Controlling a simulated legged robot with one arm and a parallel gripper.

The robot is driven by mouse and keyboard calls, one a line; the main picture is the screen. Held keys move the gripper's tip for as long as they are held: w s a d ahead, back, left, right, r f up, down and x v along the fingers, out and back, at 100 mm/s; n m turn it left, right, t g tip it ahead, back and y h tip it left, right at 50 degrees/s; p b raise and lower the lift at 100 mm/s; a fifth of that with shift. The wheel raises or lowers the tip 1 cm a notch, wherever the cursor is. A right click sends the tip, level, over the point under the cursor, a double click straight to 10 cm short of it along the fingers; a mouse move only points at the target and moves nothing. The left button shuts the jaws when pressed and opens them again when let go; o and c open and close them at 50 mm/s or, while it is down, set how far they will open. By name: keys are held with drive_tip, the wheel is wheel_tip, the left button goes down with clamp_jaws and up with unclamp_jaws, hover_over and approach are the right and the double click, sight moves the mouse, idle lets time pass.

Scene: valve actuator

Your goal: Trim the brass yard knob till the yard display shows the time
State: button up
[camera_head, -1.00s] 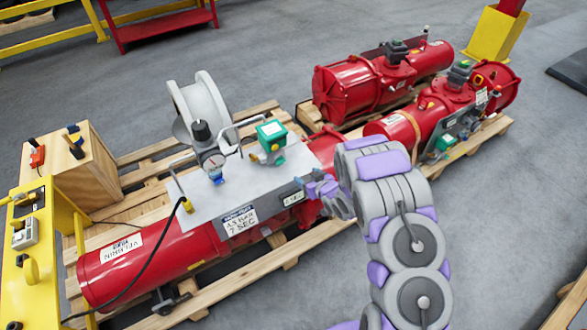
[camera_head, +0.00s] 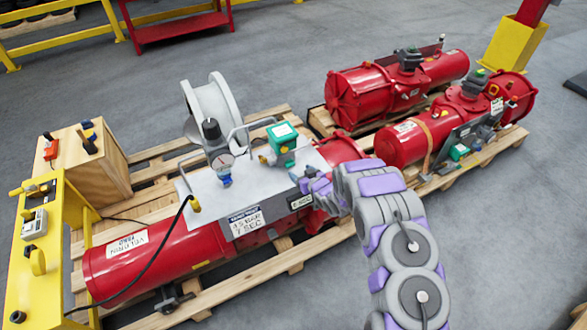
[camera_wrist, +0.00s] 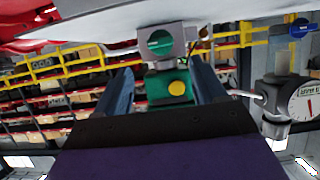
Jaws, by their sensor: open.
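My gripper (camera_head: 308,183) is at the right front edge of the grey plate on the red actuator. In the wrist view my gripper (camera_wrist: 162,68) is open, its two fingers apart. Between them, beyond the tips, shows a green fitting with a yellow round knob (camera_wrist: 178,88), perhaps the brass one; I see no contact. In the head view a green-topped box (camera_head: 282,133) has a brass-coloured part (camera_head: 265,158) at its lower left. A white sign (camera_head: 246,222) on the plate's front reads "7 SEC" at the bottom. A small label (camera_head: 300,202) sits right of it; its text is unclear.
A round gauge (camera_head: 222,165) stands left of the green box, and also shows in the wrist view (camera_wrist: 305,100). A grey wheel (camera_head: 208,100) and bent handles rise behind. More red actuators (camera_head: 395,85) lie on pallets at right. A yellow stand (camera_head: 35,250) is at left.

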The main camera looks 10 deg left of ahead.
sight(291, 165)
drive_tip(key=b+x, duration=0.1)
drive_tip(key=x, duration=0.4)
drive_tip(key=shift+a+f, duration=0.2)
drive_tip(key=shift+f, duration=0.05)
drive_tip(key=shift+x, duration=0.9)
drive_tip(key=shift+w+r, duration=0.1)
drive_tip(key=shift+c, duration=0.3)
drive_tip(key=c, duration=1)
